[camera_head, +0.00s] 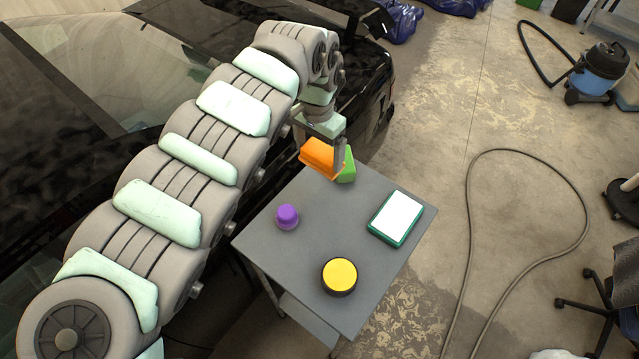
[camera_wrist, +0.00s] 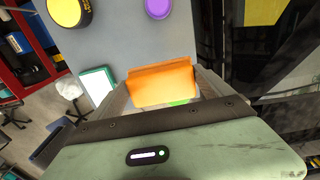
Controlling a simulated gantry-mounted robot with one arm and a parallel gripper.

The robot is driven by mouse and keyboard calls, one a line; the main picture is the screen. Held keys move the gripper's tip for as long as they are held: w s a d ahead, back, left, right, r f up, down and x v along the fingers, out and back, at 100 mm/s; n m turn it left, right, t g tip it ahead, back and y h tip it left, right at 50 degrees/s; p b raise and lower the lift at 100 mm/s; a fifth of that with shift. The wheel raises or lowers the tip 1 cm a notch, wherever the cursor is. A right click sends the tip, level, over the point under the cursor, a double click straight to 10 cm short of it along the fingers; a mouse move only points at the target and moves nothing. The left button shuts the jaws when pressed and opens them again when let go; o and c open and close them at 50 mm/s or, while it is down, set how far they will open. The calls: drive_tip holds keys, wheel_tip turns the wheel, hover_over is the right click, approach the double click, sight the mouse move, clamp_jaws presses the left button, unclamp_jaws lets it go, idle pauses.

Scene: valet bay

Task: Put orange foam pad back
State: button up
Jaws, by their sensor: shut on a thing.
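The orange foam pad (camera_head: 318,154) is in my gripper (camera_head: 338,160), at the far corner of the grey side table (camera_head: 300,222). In the wrist view the orange pad (camera_wrist: 162,84) sits between the two fingers of my gripper (camera_wrist: 165,92). My gripper is shut on it. A green block (camera_head: 347,166) is right beside the pad, partly hidden by a finger. A little green also shows below the pad in the wrist view (camera_wrist: 180,102). I cannot tell whether the pad touches the green block or the table.
On the table are a purple knob-like piece (camera_head: 287,216), a round yellow-topped black piece (camera_head: 339,276) and a white-topped green block (camera_head: 396,217). A black car (camera_head: 120,60) stands close behind the table. A hose (camera_head: 470,210) lies on the floor to the right.

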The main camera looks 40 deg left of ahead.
sight(318, 163)
wheel_tip(318, 163, down, 14)
drive_tip(key=shift+f, duration=0.25)
idle(0.3)
drive_tip(key=shift+b, duration=0.3)
drive_tip(key=shift+f, duration=0.15)
drive_tip(key=o, duration=1.1)
drive_tip(key=shift+c, duration=0.2)
wheel_tip(318, 163, up, 10)
drive_tip(key=shift+a, duration=0.15)
drive_tip(key=shift+r, duration=1.2)
